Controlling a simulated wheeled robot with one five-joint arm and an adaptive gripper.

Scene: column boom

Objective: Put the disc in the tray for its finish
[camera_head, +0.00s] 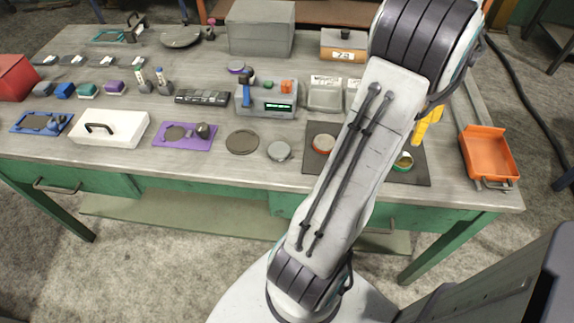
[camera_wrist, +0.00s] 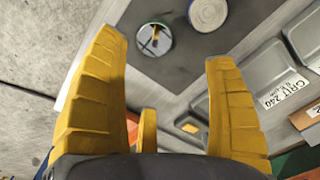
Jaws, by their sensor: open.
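My gripper (camera_head: 427,125) is open and empty, its yellow fingers spread above the dark mat (camera_head: 420,178). In the wrist view my gripper (camera_wrist: 166,54) has a shiny, mirror-like disc (camera_wrist: 154,39) beyond and between its fingertips, apart from them. This disc (camera_head: 404,161) lies at the mat's right side in the head view. A second, duller disc (camera_head: 323,143) lies at the mat's left; it also shows in the wrist view (camera_wrist: 207,13). Grey labelled trays (camera_head: 325,92) stand behind the mat. One tray (camera_wrist: 268,82) reads "GRIT 240" in the wrist view. My arm hides others.
An orange bin (camera_head: 488,155) stands at the bench's right end. A grey instrument box (camera_head: 266,99) is left of the trays. A dark round plate (camera_head: 242,141) and a small grey round piece (camera_head: 279,151) lie left of the mat. A white box (camera_head: 110,128) is farther left.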

